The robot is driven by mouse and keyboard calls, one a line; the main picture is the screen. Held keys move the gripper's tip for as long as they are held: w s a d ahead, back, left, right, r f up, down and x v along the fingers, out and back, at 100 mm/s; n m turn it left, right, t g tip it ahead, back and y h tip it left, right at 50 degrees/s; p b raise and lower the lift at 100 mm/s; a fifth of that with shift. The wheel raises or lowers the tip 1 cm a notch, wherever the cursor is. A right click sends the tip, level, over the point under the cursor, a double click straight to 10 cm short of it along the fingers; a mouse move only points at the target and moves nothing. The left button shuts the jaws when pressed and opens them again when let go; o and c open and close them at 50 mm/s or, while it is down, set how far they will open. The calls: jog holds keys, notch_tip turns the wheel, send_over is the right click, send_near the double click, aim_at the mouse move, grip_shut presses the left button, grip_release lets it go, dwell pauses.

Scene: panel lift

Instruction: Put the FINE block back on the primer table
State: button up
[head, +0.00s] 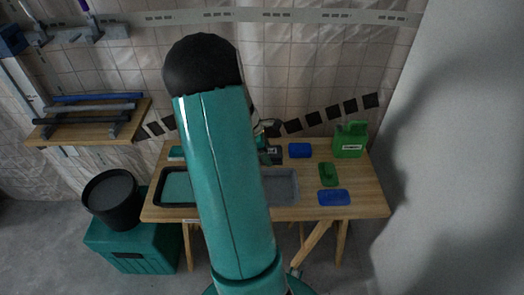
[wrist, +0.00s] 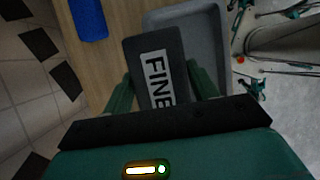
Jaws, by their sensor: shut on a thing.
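The FINE block (wrist: 148,45) is dark grey with a pale label reading FINE. In the wrist view it sits between the two green fingers of my gripper (wrist: 160,88), which is shut on it. The block overlaps the wooden table and the edge of a grey tray in that view; its height above them is unclear. In the head view my arm covers much of the middle, and only part of my gripper (head: 268,138) shows beside it, above the back of the wooden table (head: 365,203). I take this to be the primer table, though no label confirms it.
The table holds a grey tray (head: 283,187), a teal-filled tray (head: 175,188), blue pieces (head: 300,150) (head: 334,197), a green piece (head: 328,174) and a green jug (head: 349,140). A black bucket (head: 111,198) stands left on a teal box. The table's right front corner is clear.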

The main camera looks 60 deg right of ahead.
jog(key=shift+w+d+f, duration=0.1)
jog(key=shift+d+f, duration=0.1)
jog(key=shift+d, duration=0.3)
jog(key=shift+w+d, duration=0.15)
jog(key=shift+w, duration=0.15)
jog(key=w+d+f, duration=0.2)
jog(key=d+f, duration=0.1)
jog(key=w+d+f, duration=0.2)
jog(key=d+f, duration=0.1)
jog(key=d, duration=0.1)
jog(key=w+d+f, duration=0.2)
jog(key=d+f, duration=0.1)
jog(key=shift+w+d, duration=0.3)
jog(key=shift+d+f, duration=0.15)
jog(key=shift+f, duration=0.15)
notch_tip(320, 180, down, 3)
jog(key=shift+w+d+f, duration=0.1)
jog(key=o, duration=1)
